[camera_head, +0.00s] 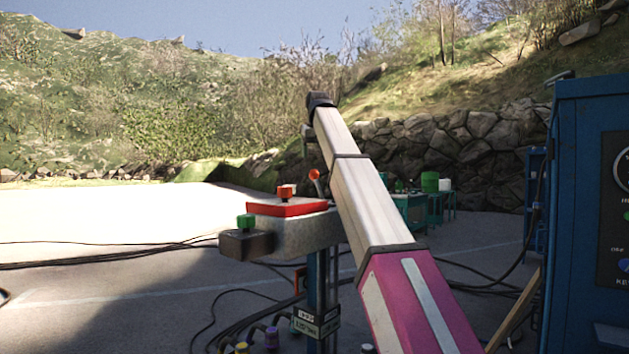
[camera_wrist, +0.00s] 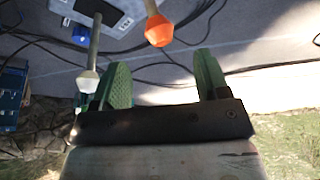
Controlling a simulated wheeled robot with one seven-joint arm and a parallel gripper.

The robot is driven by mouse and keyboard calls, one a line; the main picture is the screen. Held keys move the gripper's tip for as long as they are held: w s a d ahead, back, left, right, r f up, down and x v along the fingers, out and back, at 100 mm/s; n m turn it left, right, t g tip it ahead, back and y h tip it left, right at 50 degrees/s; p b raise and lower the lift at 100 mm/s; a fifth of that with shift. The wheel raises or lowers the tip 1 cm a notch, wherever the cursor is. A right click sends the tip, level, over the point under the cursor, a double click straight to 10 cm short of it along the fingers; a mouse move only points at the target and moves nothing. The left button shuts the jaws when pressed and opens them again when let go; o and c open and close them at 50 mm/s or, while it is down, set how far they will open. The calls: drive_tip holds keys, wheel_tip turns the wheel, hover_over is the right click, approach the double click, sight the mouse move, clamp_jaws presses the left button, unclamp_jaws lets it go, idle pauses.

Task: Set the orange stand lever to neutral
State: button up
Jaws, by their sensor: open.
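The stand lever with a round orange knob (camera_head: 315,175) rises at the right end of the control stand's top. In the wrist view its orange knob (camera_wrist: 158,31) is ahead of the gap between the fingertips, on its stem, apart from both fingers. My gripper (camera_wrist: 162,66) is open and empty, with green-padded fingers on each side. A second lever with a cream knob (camera_wrist: 87,80) is outside the left finger, close beside it. In the head view my arm hides the fingers and part of the lever area.
The stand carries a red plate (camera_head: 287,208) with an orange-red button (camera_head: 286,191) and a dark box with a green button (camera_head: 245,221). A blue cabinet (camera_head: 577,200) stands at right. Cables (camera_head: 110,262) cross the ground. Green tables (camera_head: 412,206) stand behind.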

sight(314, 179)
drive_tip(key=x, duration=1.1)
drive_tip(key=shift+w+r, duration=0.1)
drive_tip(key=shift+w, duration=0.15)
